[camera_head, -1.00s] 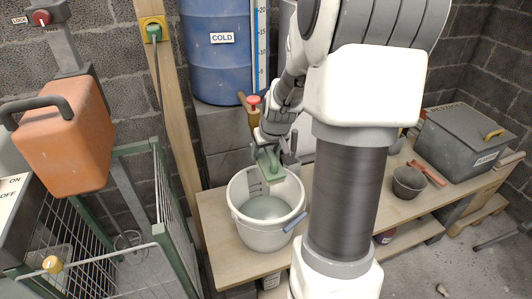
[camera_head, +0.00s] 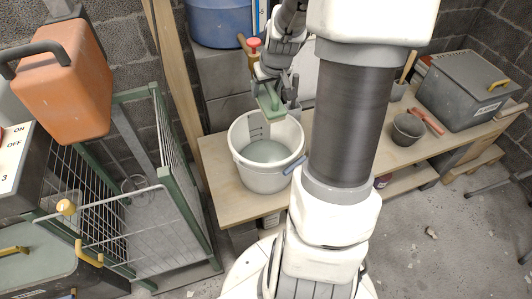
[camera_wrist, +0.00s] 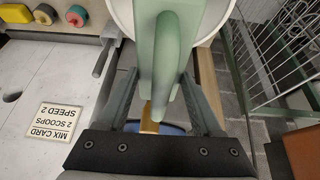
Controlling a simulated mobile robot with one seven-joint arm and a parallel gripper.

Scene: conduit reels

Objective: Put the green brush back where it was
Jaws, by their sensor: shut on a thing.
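The green brush (camera_head: 270,103) is held in my gripper (camera_head: 277,92) over the far rim of a white bucket (camera_head: 262,176). In the wrist view the brush (camera_wrist: 163,45) shows as a pale green block with a rounded green handle, between the two dark fingers of my gripper (camera_wrist: 163,100). Whether the brush touches the bucket cannot be told. The bucket holds a pale liquid, and its rim shows behind the brush in the wrist view. The underside of the brush is hidden.
The bucket stands on a wooden bench (camera_head: 225,200) against a block wall. A red-knobbed tap (camera_head: 254,43) and blue drum (camera_head: 217,22) are close behind. A small dark pot (camera_head: 407,130) and grey box (camera_head: 468,90) stand right. A green-framed wire cage (camera_head: 170,130) is left.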

